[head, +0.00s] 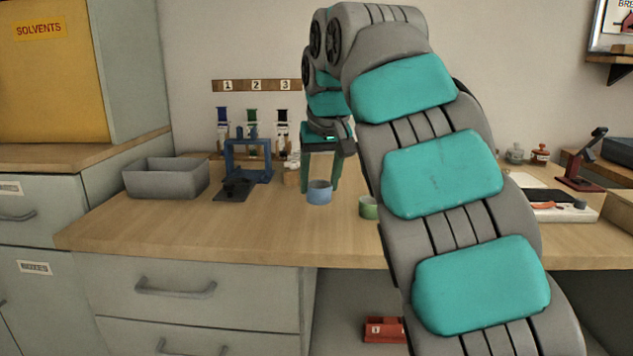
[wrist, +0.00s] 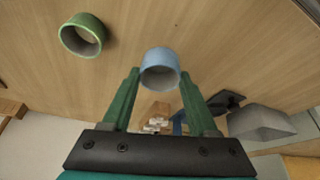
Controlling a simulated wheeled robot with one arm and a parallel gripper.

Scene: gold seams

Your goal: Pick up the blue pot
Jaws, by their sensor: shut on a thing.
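The blue pot (head: 319,196) is a small open-topped cylinder over the middle of the wooden bench. My gripper (head: 321,184) comes down from above, with its green fingers on either side of the pot. The wrist view shows the blue pot (wrist: 160,70) between the fingertips of my gripper (wrist: 160,78). My gripper is shut on it. The pot looks upright; I cannot tell whether its base touches the bench.
A green pot (head: 368,208) stands to the right, partly behind my arm; it also shows in the wrist view (wrist: 83,36). A grey bin (head: 165,180) and a blue frame on a dark base (head: 246,162) stand left. The front of the bench (head: 220,235) is clear.

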